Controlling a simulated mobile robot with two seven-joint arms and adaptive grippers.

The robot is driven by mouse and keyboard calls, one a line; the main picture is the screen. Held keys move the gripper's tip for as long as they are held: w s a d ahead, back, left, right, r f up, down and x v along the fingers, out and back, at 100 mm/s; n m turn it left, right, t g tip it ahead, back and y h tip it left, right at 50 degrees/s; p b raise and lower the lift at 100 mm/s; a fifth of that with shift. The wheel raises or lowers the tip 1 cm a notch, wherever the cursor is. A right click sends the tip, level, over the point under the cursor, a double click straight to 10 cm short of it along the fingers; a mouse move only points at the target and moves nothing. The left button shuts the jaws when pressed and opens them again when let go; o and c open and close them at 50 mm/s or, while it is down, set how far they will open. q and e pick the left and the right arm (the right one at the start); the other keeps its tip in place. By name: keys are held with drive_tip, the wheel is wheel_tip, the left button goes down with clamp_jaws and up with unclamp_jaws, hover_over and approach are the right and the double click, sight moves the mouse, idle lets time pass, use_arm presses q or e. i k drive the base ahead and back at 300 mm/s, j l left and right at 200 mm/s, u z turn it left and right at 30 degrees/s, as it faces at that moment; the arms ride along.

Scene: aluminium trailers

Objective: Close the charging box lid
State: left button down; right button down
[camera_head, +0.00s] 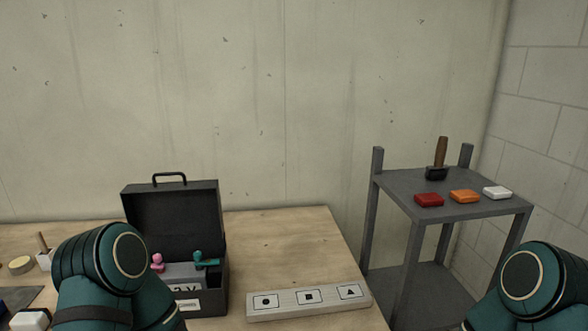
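The charging box (222,291) is a dark grey case on the wooden table, left of centre. Its lid (178,220) stands open, upright and leaning back, with a black handle on its top edge. Inside I see a light grey insert (183,273), a pink knobbed part (157,262) and a teal part (205,262). My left arm is in front of the box's left side and hides part of it. My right arm is at the lower right, far from the box. Neither gripper is within the frame.
A white board (328,307) with marked squares lies at the table's front right. A grey shelf (395,182) stands at right, holding a hammer (440,158) and red (429,200), orange (465,196) and white (497,193) blocks.

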sight(154, 208)
drive_tip(key=j+u, duration=0.25)
drive_tip(key=u, duration=0.15)
drive_tip(key=k+j+u, duration=0.1)
drive_tip(key=j+u, duration=0.25)
